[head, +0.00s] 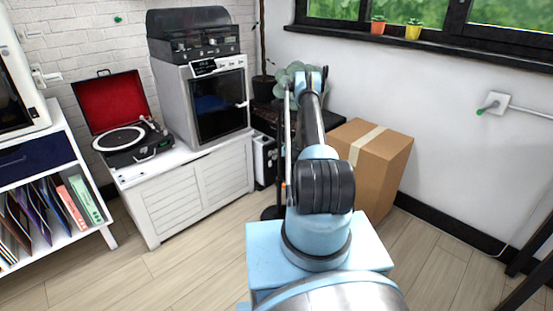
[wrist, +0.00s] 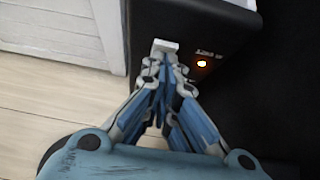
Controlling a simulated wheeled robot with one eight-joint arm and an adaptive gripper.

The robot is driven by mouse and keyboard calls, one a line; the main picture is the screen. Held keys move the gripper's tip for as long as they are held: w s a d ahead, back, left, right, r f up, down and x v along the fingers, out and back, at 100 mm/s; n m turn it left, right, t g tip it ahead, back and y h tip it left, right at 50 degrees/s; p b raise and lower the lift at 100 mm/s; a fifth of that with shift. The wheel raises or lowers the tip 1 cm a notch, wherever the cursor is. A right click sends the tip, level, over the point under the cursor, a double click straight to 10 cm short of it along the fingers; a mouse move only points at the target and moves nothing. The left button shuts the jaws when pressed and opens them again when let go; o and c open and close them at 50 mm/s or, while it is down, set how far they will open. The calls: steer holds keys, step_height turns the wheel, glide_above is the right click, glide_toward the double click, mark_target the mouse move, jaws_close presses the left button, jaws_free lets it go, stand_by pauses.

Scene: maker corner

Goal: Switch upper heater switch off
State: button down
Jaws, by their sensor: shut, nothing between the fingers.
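The heater, a black-sided unit with a white front, shows partly in the head view (head: 263,160) beside the white cabinet. In the wrist view its dark side panel (wrist: 228,40) fills the upper middle. I cannot make out the upper switch's position; a second switch is not visible. My gripper (wrist: 164,52) is shut and empty, its pale tips over the dark panel, left of the glowing light. I cannot tell whether the tips touch it. In the head view my arm hides the gripper.
The white cabinet (head: 190,195), with a turntable and a small oven on top, stands left of the heater. A cardboard box (head: 372,165) is to the right. Wood floor (head: 180,270) is open in front of the cabinet.

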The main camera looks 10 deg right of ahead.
steer(key=shift+w+a+r+g+h, duration=0.15)
steer(key=shift+w+g+h, duration=0.1)
steer(key=shift+g+h, duration=0.05)
stand_by(0.4)
steer(key=shift+r, duration=0.1)
steer(key=shift+r, duration=0.7)
steer(key=v, duration=1.3)
steer(key=shift+f, duration=0.2)
